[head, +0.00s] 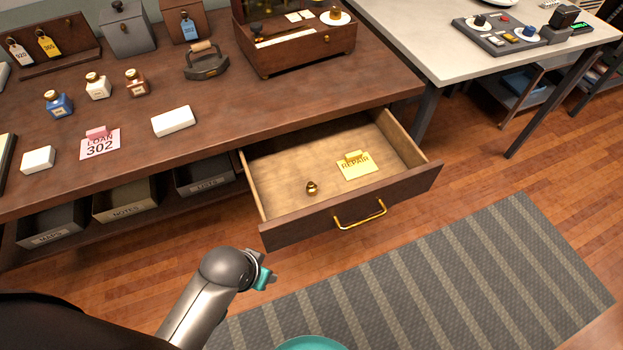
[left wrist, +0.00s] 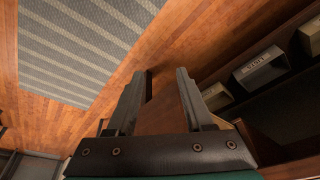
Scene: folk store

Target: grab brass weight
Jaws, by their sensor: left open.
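The small brass weight (head: 312,187) sits on the floor of the open wooden drawer (head: 270,167), left of a yellow REPAIR card (head: 357,168). My left arm comes in from the bottom left in the head view, and its wrist is below and left of the drawer front, outside the drawer. In the left wrist view my left gripper (left wrist: 166,86) is open, its two fingers apart with nothing between them. The brass weight does not show in the left wrist view. My right gripper is in neither view.
The drawer front has a brass handle (head: 360,215). The wooden counter (head: 215,110) above holds small bottles, white blocks, a LOAN 302 card (head: 100,146) and an iron (head: 206,62). Labelled bins (head: 125,199) stand under it. A striped rug (head: 430,270) covers clear floor in front.

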